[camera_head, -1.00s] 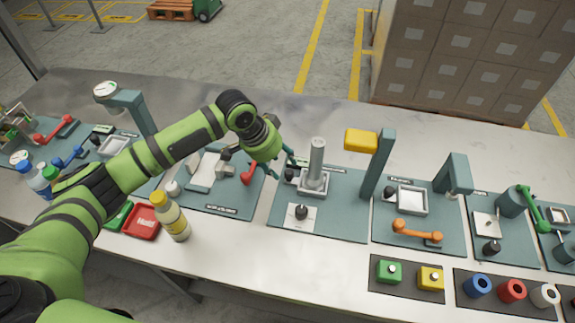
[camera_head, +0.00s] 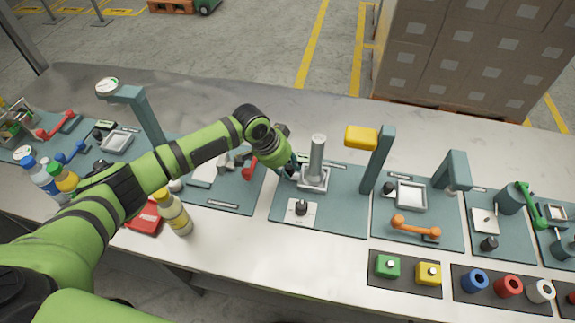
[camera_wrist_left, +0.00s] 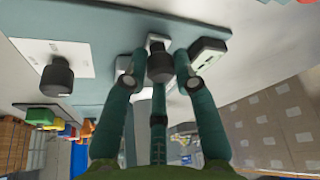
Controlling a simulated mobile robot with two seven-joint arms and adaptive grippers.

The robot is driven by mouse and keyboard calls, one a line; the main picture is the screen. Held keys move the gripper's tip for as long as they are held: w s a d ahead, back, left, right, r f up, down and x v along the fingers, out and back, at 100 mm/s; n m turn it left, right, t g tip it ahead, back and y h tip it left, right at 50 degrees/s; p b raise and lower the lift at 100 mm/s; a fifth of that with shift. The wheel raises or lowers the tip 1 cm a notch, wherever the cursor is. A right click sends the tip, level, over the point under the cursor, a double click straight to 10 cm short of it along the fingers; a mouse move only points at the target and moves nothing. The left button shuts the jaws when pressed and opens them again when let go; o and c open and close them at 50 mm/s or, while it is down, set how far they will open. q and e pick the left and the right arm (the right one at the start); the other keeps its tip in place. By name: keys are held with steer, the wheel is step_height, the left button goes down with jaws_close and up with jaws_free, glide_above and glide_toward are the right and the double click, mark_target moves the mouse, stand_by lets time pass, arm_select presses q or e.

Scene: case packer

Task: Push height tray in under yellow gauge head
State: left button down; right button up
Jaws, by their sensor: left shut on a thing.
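The yellow gauge head (camera_head: 361,138) sits on a teal post above a teal station mat. To its left on the same mat is a pale tray (camera_head: 314,184) with a tall grey cylinder (camera_head: 317,155) standing on it. The tray is not under the head. My left gripper (camera_head: 291,171) is at the tray's left side. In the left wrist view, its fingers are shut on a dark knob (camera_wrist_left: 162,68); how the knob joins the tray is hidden. My right gripper is not in view.
A black knob on a white plate (camera_head: 302,220) stands in front of the tray. To the right are an orange handle (camera_head: 415,229) and another pale tray (camera_head: 411,183). A yellow-capped bottle (camera_head: 174,215) stands near the front edge, below my left arm.

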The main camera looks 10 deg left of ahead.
mark_target(321, 171)
arm_select(q)
steer(key=d, duration=0.8)
steer(key=shift+w+d+r+p, duration=0.15)
steer(key=shift+d+p, duration=0.05)
steer(key=shift+p, duration=0.1)
steer(key=shift+d, duration=0.2)
steer(key=shift+d+r, duration=0.1)
steer(key=c, duration=1.1)
jaws_free()
steer(key=shift+o, duration=0.4)
steer(key=shift+d, duration=0.1)
steer(key=shift+a, duration=0.2)
steer(key=v, duration=1.1)
steer(key=shift+r, duration=0.35)
